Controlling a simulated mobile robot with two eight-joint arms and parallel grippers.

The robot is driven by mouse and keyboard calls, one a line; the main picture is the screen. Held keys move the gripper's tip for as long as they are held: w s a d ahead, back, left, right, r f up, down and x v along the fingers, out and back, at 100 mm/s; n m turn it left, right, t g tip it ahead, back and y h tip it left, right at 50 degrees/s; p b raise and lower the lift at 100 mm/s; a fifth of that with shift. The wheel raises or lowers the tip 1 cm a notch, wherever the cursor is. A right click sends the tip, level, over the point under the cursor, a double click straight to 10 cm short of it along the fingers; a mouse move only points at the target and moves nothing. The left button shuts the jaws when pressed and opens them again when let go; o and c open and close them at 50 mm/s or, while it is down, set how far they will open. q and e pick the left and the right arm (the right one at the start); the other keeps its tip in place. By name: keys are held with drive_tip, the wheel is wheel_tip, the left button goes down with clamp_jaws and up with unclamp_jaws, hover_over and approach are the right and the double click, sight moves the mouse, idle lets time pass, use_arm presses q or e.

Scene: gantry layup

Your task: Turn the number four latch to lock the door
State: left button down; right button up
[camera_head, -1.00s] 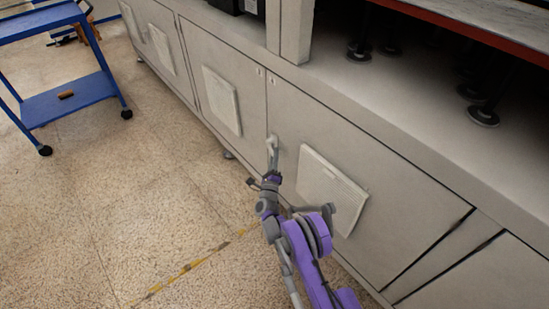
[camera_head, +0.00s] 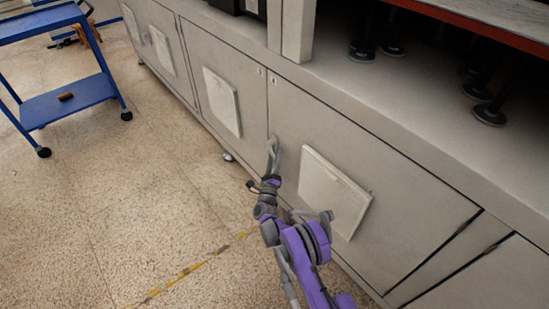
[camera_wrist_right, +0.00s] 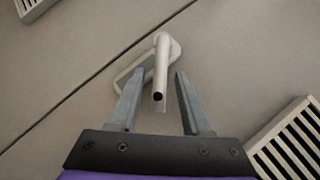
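The latch (camera_wrist_right: 161,62) is a pale metal handle on a rounded plate, set beside the seam at the edge of a grey cabinet door (camera_head: 370,165). In the right wrist view its bar points toward me, its dark round end between my fingers. My right gripper (camera_wrist_right: 160,76) is open, one finger on each side of the bar, with a visible gap on both sides. In the head view my right gripper (camera_head: 274,146) is at the door's left edge and mostly hides the latch. No number is readable on the latch. My left gripper is not in view.
A vented panel (camera_head: 333,190) stands out from the door right of the latch. Another panel (camera_head: 222,102) is on the neighbouring door (camera_head: 245,120). A blue cart (camera_head: 70,100) stands at the left. The speckled floor between is clear.

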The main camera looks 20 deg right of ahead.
drive_tip(key=p+v, duration=0.2)
drive_tip(key=v, duration=0.9)
drive_tip(key=shift+w, duration=0.1)
